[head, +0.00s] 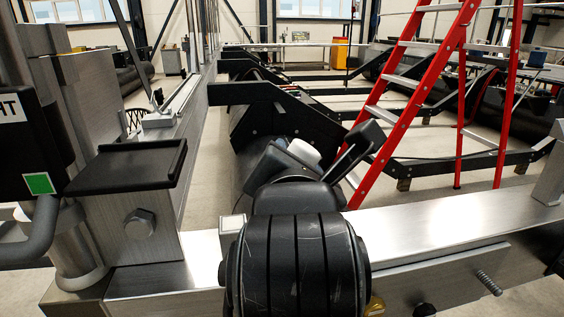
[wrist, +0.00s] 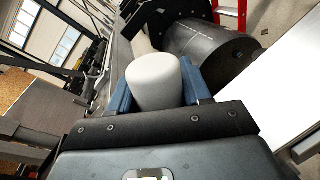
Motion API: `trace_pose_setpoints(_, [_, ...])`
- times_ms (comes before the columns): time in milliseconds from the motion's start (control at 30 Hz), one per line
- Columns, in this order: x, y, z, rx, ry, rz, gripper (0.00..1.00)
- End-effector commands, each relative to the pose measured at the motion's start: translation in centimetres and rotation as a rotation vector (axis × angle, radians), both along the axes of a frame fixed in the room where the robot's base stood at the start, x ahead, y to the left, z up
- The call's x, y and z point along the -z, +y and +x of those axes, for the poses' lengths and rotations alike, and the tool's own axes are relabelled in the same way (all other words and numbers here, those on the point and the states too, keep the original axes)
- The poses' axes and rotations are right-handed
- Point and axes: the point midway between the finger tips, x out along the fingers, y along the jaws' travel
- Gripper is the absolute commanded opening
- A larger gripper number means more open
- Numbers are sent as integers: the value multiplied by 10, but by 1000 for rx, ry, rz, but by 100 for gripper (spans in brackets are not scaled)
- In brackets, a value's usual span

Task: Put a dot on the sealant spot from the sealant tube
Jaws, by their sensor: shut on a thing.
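The sealant tube shows as a thick white rounded cylinder (wrist: 154,84) in the wrist view. My gripper (wrist: 158,92) is shut on it, with one blue finger on each side. In the head view a pale end of the tube (head: 304,151) shows just beyond my dark wrist, above the silver beam's far side. My own arm hides most of the gripper and tube there. The tube's nozzle is not visible in either view. I cannot make out the sealant spot in either view.
A silver beam (head: 440,222) crosses the front. At left stand a black tray-like plate (head: 128,164) and a dark box with a green label (head: 38,183). A red stepladder (head: 405,112) stands at right. Black pontoon floats (head: 505,113) lie beyond, with bare floor between.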

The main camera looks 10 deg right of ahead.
Motion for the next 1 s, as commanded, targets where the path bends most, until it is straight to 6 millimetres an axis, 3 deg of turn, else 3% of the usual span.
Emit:
trace_pose_setpoints(267, [1, 3, 0, -2, -3, 2, 1])
trace_pose_setpoints(1000, [4, 52, 2, -14, 3, 6, 0])
